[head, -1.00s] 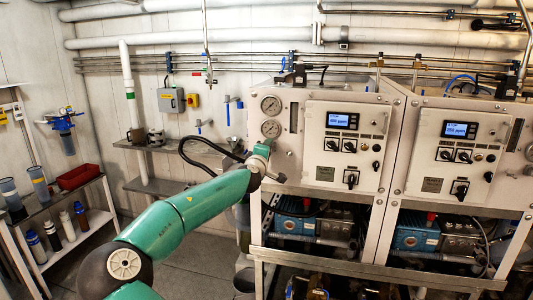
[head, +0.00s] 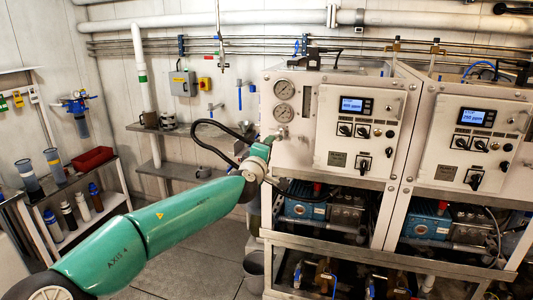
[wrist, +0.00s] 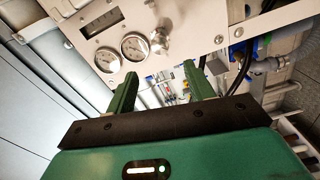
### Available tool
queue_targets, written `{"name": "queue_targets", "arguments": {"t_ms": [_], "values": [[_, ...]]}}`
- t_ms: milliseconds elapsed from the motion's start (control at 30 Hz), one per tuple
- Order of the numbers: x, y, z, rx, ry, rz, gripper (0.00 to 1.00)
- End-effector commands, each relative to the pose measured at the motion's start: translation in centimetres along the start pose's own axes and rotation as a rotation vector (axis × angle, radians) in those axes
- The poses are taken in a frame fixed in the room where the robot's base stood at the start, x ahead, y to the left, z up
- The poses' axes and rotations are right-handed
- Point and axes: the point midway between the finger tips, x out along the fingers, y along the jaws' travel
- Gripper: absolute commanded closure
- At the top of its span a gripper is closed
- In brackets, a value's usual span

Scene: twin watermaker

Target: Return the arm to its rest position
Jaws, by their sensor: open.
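My green arm (head: 170,222) reaches from the lower left of the head view to the left front of the watermaker cabinet (head: 292,150). Its wrist end is just below the two round gauges (head: 284,101); my gripper's fingers are hard to make out there. In the wrist view my gripper (wrist: 160,80) shows two green fingers spread apart with nothing between them. The gauges (wrist: 135,46) and a metal fitting (wrist: 158,42) lie beyond the fingers. I cannot tell whether any part of the gripper touches the cabinet.
A second cabinet (head: 468,135) stands to the right. Blue pumps (head: 305,202) sit beneath the panels. A shelf rack with bottles (head: 68,215) and a red bin (head: 92,160) stands at left. A black hose (head: 205,145) loops by my wrist. Grey floor (head: 190,270) shows between rack and cabinet.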

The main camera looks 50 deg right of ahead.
Motion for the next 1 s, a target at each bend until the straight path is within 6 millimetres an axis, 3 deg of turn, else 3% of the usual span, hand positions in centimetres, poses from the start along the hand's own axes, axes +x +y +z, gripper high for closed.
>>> {"name": "queue_targets", "arguments": {"t_ms": [200, 767, 867, 1000], "values": [[-1.1, 0.0, 0.0, 0.000, 0.000, 0.000, 0.47], [-1.1, -0.1, 0.1, 0.002, -0.002, -0.002, 0.47], [-0.8, -1.2, 1.0, 0.030, -0.023, -0.035, 0.47], [-0.5, -6.3, 3.9, 0.142, -0.100, -0.174, 0.47]]}}
